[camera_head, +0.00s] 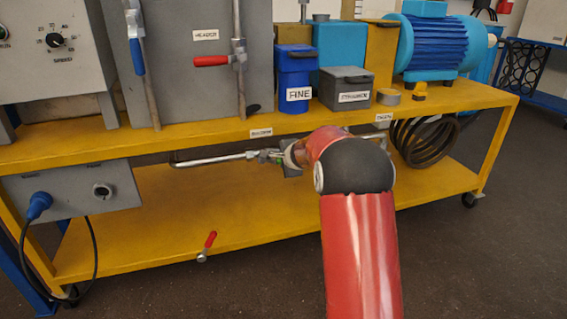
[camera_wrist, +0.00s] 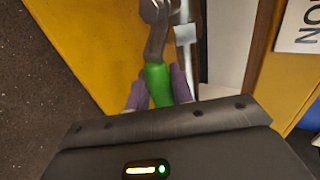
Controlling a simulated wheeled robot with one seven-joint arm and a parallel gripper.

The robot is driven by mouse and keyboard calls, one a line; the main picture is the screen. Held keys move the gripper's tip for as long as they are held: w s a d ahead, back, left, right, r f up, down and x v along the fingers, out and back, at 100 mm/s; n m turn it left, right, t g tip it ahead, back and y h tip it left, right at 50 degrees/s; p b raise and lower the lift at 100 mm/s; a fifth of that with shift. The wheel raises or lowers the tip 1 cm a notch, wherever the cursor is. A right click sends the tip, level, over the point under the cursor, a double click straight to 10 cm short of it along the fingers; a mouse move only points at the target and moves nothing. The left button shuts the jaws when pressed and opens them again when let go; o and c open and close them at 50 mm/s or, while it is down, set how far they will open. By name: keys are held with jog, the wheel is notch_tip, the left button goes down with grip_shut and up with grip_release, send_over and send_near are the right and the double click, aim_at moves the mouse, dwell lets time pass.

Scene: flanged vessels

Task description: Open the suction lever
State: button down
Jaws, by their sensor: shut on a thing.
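The suction lever has a green grip (camera_wrist: 158,85) on a bent metal arm (camera_wrist: 157,38), shown in the wrist view. My gripper (camera_wrist: 157,92) is shut on the green grip, with one purple finger on each side. In the head view my gripper (camera_head: 280,157) is at a horizontal pipe (camera_head: 215,159) under the front edge of the bench top. My red arm comes up from the front and hides part of this place. The lever is too small there to show its angle clearly.
The yellow bench (camera_head: 200,139) has a lower shelf (camera_head: 180,212). Another red-handled valve (camera_head: 208,244) is low in front. Coiled hose (camera_head: 424,142) hangs at right.

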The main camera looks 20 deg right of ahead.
jog(key=shift+r, duration=0.15)
dwell(0.3)
jog(key=c, duration=1.3)
grip_release()
jog(key=shift+o, duration=0.2)
jog(key=v, duration=0.7)
jog(key=shift+s, duration=0.35)
jog(key=shift+a+r, duration=0.1)
jog(key=shift+r, duration=0.05)
